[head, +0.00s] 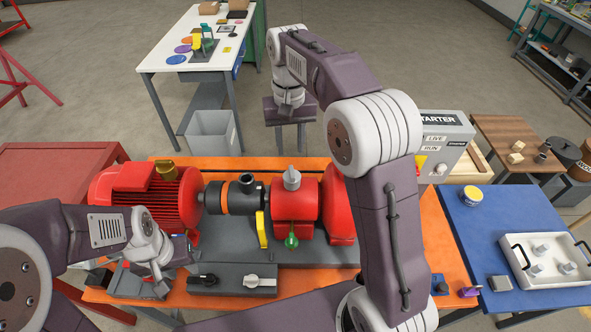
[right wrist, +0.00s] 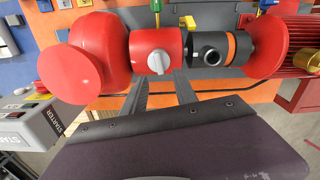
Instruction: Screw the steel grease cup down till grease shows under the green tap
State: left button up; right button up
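The steel grease cup (head: 291,178) is a ridged grey knob on top of the red bearing housing (head: 296,205). The green tap (head: 291,242) is low on the housing's near side; I cannot make out grease under it. The cup also shows in the right wrist view (right wrist: 158,52). My right gripper (head: 290,145) is on the far side of the housing, fingers apart and empty. In the right wrist view its fingers (right wrist: 160,78) point towards the cup, with a gap before it. My left gripper (head: 160,280) is low at the skid's near left; its fingertips are unclear.
A yellow lever (head: 262,230) stands left of the tap. The red motor (head: 150,195) with a brass cup (head: 167,170) is at left. A grey switch box (head: 232,279) is in front. The starter box (head: 445,140) is at right. A blue table (head: 500,225) holds a white tray (head: 550,285).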

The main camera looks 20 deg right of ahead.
aim_at(292, 171)
notch_tip(292, 171, down, 9)
jog(key=shift+d+r+p, duration=0.1)
jog(key=shift+d+p, duration=0.05)
jog(key=shift+p, duration=0.15)
grip_shut()
